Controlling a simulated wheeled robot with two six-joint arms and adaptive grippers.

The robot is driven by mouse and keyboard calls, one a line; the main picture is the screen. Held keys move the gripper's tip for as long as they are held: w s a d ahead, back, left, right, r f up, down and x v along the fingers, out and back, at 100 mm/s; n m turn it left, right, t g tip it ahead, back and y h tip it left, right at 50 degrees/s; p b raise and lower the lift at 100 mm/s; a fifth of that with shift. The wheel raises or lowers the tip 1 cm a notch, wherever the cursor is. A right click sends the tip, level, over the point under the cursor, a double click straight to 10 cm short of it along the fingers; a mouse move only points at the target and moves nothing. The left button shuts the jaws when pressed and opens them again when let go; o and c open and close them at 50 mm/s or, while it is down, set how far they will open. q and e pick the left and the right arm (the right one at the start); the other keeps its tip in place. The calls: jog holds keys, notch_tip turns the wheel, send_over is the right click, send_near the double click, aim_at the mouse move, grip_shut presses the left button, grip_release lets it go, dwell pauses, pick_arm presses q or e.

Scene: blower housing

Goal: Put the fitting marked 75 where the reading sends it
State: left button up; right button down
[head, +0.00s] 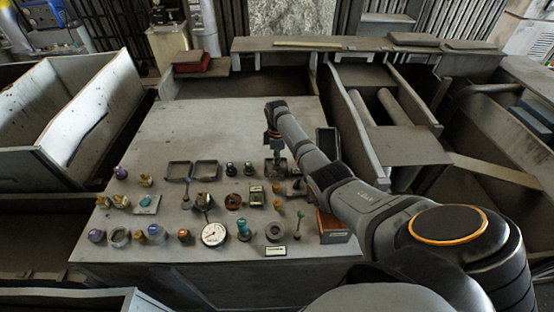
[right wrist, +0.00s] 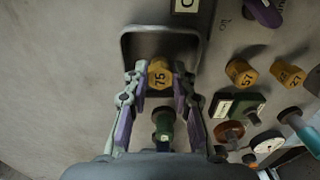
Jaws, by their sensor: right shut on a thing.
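The fitting marked 75 (right wrist: 160,74) is yellow with a dark number, and it sits between the fingertips of my right gripper (right wrist: 160,80) in the right wrist view. The gripper is shut on it, over a dark square tray (right wrist: 160,31). In the head view my right gripper (head: 275,137) points down over that tray (head: 277,173); I cannot tell whether the fitting touches the tray floor. Two similar dark trays (head: 179,172) (head: 205,171) stand further left. A round white gauge (head: 214,234) lies near the front; its reading is too small to tell. My left gripper is out of view.
A green fitting (right wrist: 164,124) stands close to the tray, between my fingers' outlines. Yellow fittings marked 57 (right wrist: 240,72) and 27 (right wrist: 289,74) and a green labelled block (right wrist: 236,105) stand to the right. The table's back left (head: 215,125) is clear.

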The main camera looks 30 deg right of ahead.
jog(key=shift+f, duration=0.15)
jog(key=c, duration=1.4)
grip_release()
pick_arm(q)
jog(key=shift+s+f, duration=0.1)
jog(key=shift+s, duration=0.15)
pick_arm(e)
jog(key=o, duration=0.3)
pick_arm(q)
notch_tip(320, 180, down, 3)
jog(key=b, duration=0.3)
pick_arm(e)
notch_tip(320, 180, up, 12)
jog(key=shift+w+r, duration=0.15)
jog(key=shift+r, duration=0.05)
jog(key=shift+d, duration=0.1)
